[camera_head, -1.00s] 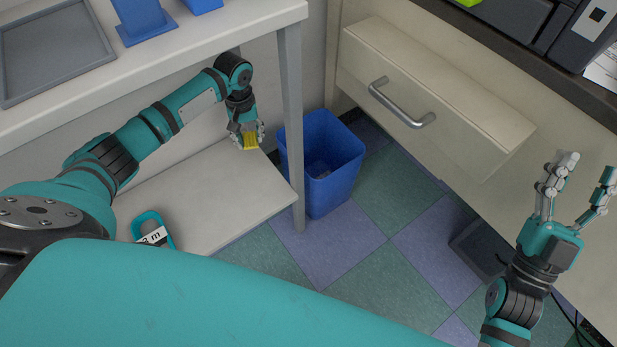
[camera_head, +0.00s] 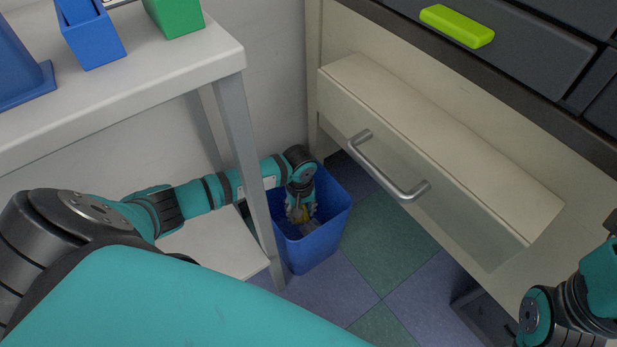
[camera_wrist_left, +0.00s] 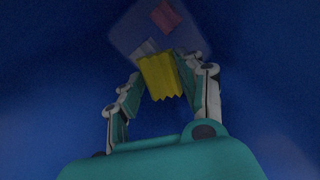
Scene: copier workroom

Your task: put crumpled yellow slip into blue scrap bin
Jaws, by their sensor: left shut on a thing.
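The blue scrap bin (camera_head: 318,249) stands on the tiled floor beside the table leg. My left gripper (camera_head: 301,214) reaches down inside the bin's opening and is shut on the crumpled yellow slip (camera_wrist_left: 161,76). In the left wrist view, blue bin walls surround the gripper (camera_wrist_left: 163,95), and the slip sits between its fingers above the bin's bottom. A pinkish scrap (camera_wrist_left: 166,15) and a pale scrap lie lower in the bin. My right gripper is outside the head view; only part of its arm shows at the lower right.
A table leg (camera_head: 247,170) stands close to the left of the bin, next to my left arm. An open drawer (camera_head: 420,195) with a metal handle juts out at the right. A lime-green object (camera_head: 457,26) lies at the top right.

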